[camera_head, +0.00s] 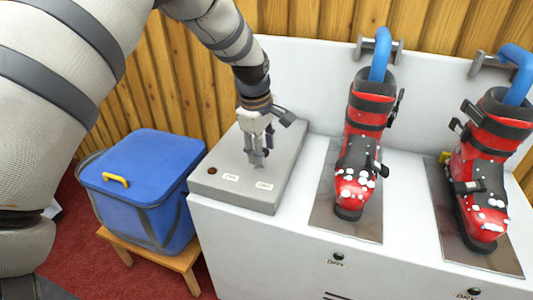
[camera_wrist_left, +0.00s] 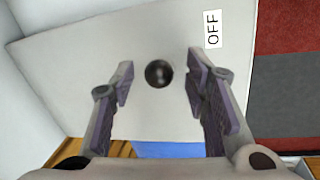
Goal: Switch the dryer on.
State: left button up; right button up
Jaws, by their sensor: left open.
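The dryer is a white cabinet (camera_head: 312,262) with a grey control box (camera_head: 243,195) on its left end. The box has a small dark red lamp or button (camera_head: 212,170) and two white labels, too small to read surely in the head view. In the left wrist view one label (camera_wrist_left: 213,29) reads OFF. A round black knob (camera_wrist_left: 158,74) shows there, between the fingers in the picture; whether they touch it I cannot tell. My left gripper (camera_head: 257,160) points down over the box, open. It hides the knob in the head view. My right gripper is out of view.
Two red ski boots with white specks, one in the middle (camera_head: 358,160) and one at right (camera_head: 485,175), stand on metal plates with blue hoses in their tops. A blue cooler (camera_head: 145,190) sits on a wooden stool (camera_head: 185,262) at left. A plank wall is behind.

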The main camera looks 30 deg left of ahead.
pick_arm(q)
jog(key=shift+w+f, duration=0.15)
jog(key=shift+f, duration=0.8)
